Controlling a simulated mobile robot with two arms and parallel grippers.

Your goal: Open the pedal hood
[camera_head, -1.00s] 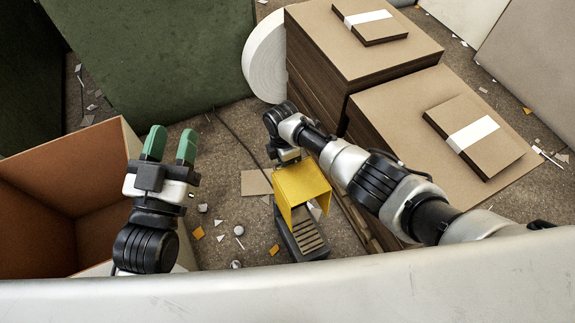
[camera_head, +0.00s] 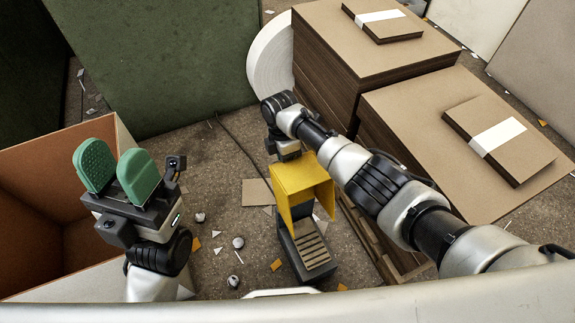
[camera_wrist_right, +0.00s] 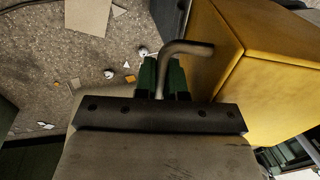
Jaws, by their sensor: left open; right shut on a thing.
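The yellow pedal hood (camera_head: 303,180) stands over the rear of a dark foot pedal (camera_head: 312,250) on the floor in the head view. Its front is open and the ribbed tread shows below it. In the right wrist view the hood (camera_wrist_right: 262,70) fills the upper right, with a bent metal handle (camera_wrist_right: 187,48) beside it. My right gripper (camera_wrist_right: 164,80) is shut on this handle, its green fingers partly hidden by its body. In the head view its fingers are hidden behind the hood. My left gripper (camera_head: 117,172) is open and empty, left of the pedal, green fingers up.
An open brown box (camera_head: 35,225) is at the left. Tall greyboard stacks (camera_head: 420,110) stand right of the pedal, with a white roll (camera_head: 268,60) behind. A green panel (camera_head: 150,60) stands at the back. Scraps litter the floor between box and pedal.

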